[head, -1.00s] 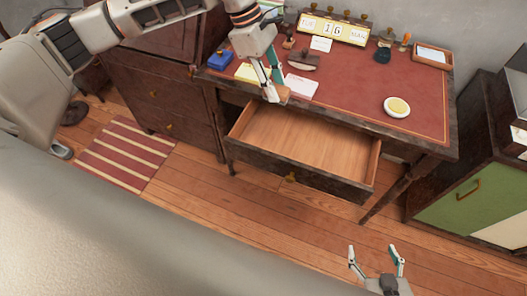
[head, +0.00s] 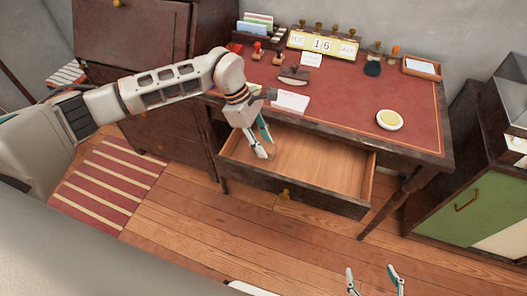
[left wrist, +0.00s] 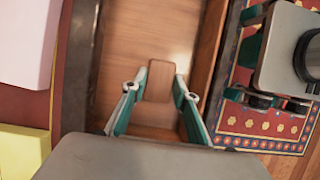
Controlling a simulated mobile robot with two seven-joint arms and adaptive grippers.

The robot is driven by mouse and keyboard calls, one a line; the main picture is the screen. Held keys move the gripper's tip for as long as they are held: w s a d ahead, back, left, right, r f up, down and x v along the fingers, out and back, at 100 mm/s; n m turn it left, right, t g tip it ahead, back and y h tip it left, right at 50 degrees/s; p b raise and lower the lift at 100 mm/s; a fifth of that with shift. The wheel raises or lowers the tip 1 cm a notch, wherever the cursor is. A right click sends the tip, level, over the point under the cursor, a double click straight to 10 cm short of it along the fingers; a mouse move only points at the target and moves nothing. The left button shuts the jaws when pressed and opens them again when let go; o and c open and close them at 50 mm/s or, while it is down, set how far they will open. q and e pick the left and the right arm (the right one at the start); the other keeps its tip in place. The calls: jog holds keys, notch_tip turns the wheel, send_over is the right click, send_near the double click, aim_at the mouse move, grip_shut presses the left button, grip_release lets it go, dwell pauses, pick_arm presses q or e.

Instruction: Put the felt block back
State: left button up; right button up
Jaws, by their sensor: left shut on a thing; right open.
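My left gripper (head: 264,153) points down at the left part of the open desk drawer (head: 325,168). It is shut on a small brown block (left wrist: 160,80), apparently the felt block, which shows between its fingertips in the left wrist view. No felt face shows, and the block is hard to make out against the wood in the head view. I cannot tell whether it touches the drawer floor. My right gripper (head: 374,280) is open and empty, low over the wooden floor at the bottom of the head view.
The red desk top (head: 345,100) carries a dark rocker-shaped tool (head: 294,75), white papers (head: 290,101), a round dish (head: 389,119), a calendar (head: 322,44) and several stamps. The rest of the drawer looks empty. A green-fronted cabinet (head: 460,205) stands at the right.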

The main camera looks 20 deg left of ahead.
pick_arm(q)
notch_tip(320, 180, down, 4)
jog(key=shift+f+b, duration=0.1)
jog(key=shift+b, duration=0.2)
jog(key=shift+f, duration=0.2)
jog(key=o, duration=1)
jog(key=shift+o, duration=0.2)
jog(key=shift+r, duration=0.1)
